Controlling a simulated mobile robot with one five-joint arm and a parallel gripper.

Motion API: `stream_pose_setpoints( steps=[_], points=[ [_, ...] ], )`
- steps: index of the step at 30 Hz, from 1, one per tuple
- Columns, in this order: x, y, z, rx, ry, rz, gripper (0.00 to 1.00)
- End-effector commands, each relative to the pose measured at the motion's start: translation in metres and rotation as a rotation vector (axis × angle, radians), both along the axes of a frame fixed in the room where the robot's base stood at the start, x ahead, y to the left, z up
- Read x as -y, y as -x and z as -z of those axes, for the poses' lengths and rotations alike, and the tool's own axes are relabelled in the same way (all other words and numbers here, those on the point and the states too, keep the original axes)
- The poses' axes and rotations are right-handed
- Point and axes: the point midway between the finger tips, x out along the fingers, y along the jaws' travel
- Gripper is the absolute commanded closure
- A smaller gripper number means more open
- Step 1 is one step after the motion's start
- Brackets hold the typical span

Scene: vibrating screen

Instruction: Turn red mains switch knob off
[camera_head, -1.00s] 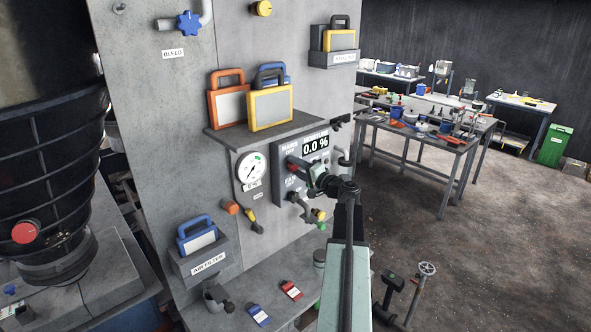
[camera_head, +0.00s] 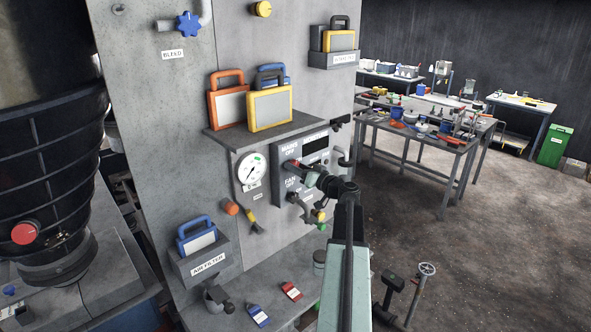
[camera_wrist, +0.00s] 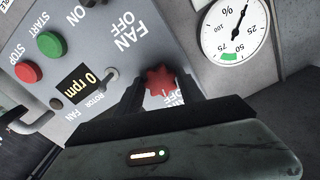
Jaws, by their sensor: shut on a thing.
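The red mains switch knob (camera_wrist: 160,80) is star-shaped and sits between the two fingers of my gripper (camera_wrist: 161,92) in the wrist view. The fingers are shut on its sides. In the head view the red knob (camera_head: 293,164) shows at the left of the grey control panel (camera_head: 283,191), beside the "MAINS OFF" label. My gripper (camera_head: 299,168) reaches it from the right. The panel's upper display (camera_head: 316,142) is dark. The fingers and wrist hide part of the knob's label.
A round gauge (camera_head: 251,170) is left of the panel. A shelf with orange and yellow cases (camera_head: 270,106) hangs above. In the wrist view, a lit "0 rpm" display (camera_wrist: 87,84), a red stop button (camera_wrist: 28,71) and a green start button (camera_wrist: 50,44) are near the fingers.

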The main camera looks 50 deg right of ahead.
Motion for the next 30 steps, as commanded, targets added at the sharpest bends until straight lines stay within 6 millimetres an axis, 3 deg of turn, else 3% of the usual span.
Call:
stream_pose_setpoints(
  steps=[15, 30],
  points=[
    [-0.0003, 0.0001, 0.0, -0.022, 0.314, -0.001, 0.95],
    [0.0003, 0.0007, 0.0005, -0.027, 0.368, 0.0, 0.95]
  ],
)
